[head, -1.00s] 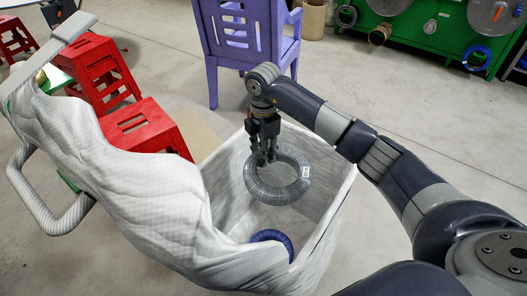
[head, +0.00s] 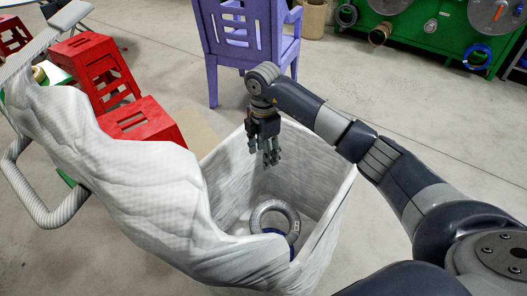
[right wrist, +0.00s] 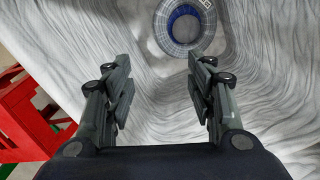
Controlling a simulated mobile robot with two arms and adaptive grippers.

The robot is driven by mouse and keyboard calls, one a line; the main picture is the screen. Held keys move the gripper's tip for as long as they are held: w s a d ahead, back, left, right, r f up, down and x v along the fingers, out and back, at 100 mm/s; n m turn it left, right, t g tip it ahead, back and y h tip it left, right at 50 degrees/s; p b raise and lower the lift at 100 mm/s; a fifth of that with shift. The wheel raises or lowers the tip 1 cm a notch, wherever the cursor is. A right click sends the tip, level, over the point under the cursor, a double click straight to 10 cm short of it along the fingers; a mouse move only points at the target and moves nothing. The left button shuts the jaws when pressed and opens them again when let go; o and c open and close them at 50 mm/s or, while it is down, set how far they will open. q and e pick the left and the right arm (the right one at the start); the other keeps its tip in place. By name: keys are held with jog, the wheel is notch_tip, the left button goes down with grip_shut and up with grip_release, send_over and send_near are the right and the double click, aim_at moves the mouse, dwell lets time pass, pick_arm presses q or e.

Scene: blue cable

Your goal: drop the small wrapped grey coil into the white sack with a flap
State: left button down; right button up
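The small wrapped grey coil (head: 275,207) lies down inside the white sack (head: 322,190), with its white label showing. It covers most of a blue coil (head: 268,230) beneath it; the blue shows along its lower edge. My right gripper (head: 272,162) hangs empty over the sack's opening, well above the coils. In the right wrist view the grey coil (right wrist: 172,40) shows at the top, beyond the fingers. The fingers (right wrist: 165,92) are spread wide with nothing between them. The sack's flap (head: 130,185) spreads over the left side. My left gripper is not in view.
Red step stools (head: 145,122) stand left of the sack. A purple chair (head: 245,45) stands behind it. A green panel (head: 420,40) with coils and reels is at the back right. The floor right of the sack is clear.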

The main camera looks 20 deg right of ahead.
jog(key=shift+f, duration=0.1)
notch_tip(320, 180, up, 12)
dwell(0.5)
